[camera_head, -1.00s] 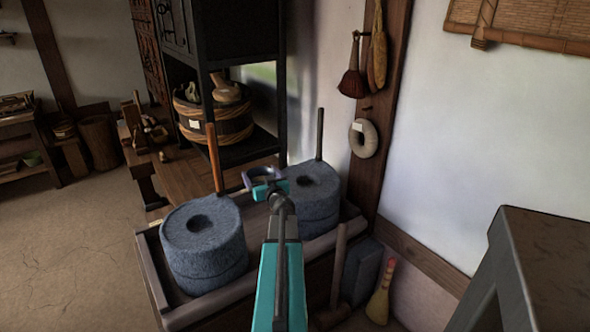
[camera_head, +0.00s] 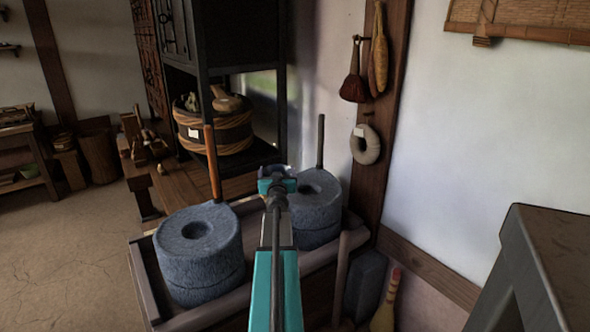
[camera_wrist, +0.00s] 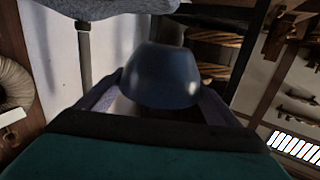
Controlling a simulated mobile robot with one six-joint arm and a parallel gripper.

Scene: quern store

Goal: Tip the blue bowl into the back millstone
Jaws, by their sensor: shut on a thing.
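The blue bowl (camera_wrist: 160,75) is between my gripper's two fingers in the wrist view, which is turned about upside down. Its wide rim side faces the bottom of that picture, so the bowl looks roughly upright. In the head view the bowl (camera_head: 290,172) is mostly hidden behind my gripper (camera_head: 277,181), which is shut on it. The bowl's contents are not visible. The back millstone (camera_head: 318,188) is grey with a round centre hole and a dark upright handle. My gripper and the bowl appear just left of that hole, over or behind the stone's left edge.
The front millstone (camera_head: 198,250), with an orange-brown upright handle (camera_head: 213,160), stands left of my arm. Both stones sit in a wooden tray (camera_head: 145,285). A dark shelf holding a tub (camera_head: 215,130) is behind. A grey table (camera_head: 555,245) stands at right.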

